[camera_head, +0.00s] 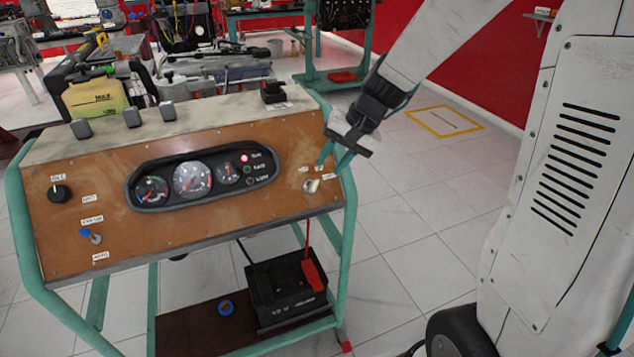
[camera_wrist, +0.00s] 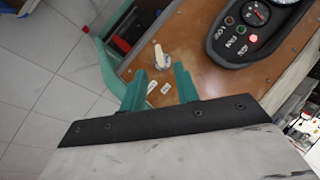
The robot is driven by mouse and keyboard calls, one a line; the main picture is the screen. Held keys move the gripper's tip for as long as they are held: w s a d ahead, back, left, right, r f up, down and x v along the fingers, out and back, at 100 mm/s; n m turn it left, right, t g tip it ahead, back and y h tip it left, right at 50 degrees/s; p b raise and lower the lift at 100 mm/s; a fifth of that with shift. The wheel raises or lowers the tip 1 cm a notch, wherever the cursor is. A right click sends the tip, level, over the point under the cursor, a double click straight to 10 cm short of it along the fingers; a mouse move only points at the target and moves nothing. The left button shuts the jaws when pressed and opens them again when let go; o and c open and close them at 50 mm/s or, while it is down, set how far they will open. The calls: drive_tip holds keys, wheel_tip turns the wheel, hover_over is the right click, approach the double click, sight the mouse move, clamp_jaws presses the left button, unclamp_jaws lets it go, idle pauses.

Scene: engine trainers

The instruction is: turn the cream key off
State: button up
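The cream key (camera_head: 311,186) sits on the right side of the brown panel (camera_head: 255,212), with small white labels around it. In the wrist view the key (camera_wrist: 161,58) stands out from the panel, a little beyond my fingertips and roughly between their lines. My gripper (camera_head: 334,160) has two teal fingers, which show in the wrist view (camera_wrist: 160,80) spread apart with an empty gap between them. The fingers are close to the key but do not appear to be around it. Contact cannot be made out.
A gauge cluster (camera_head: 192,180) lies left of the key. A black knob (camera_head: 60,193) and a blue-tipped switch (camera_head: 86,233) are at the panel's far left. The teal frame (camera_head: 346,190) edges the panel on the right. A black battery (camera_head: 285,290) stands below.

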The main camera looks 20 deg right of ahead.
sight(318, 180)
drive_tip(key=shift+w+f, duration=0.45)
drive_tip(key=shift+f, duration=0.3)
drive_tip(key=x, duration=0.7)
drive_tip(key=shift+r, duration=0.1)
clamp_jaws()
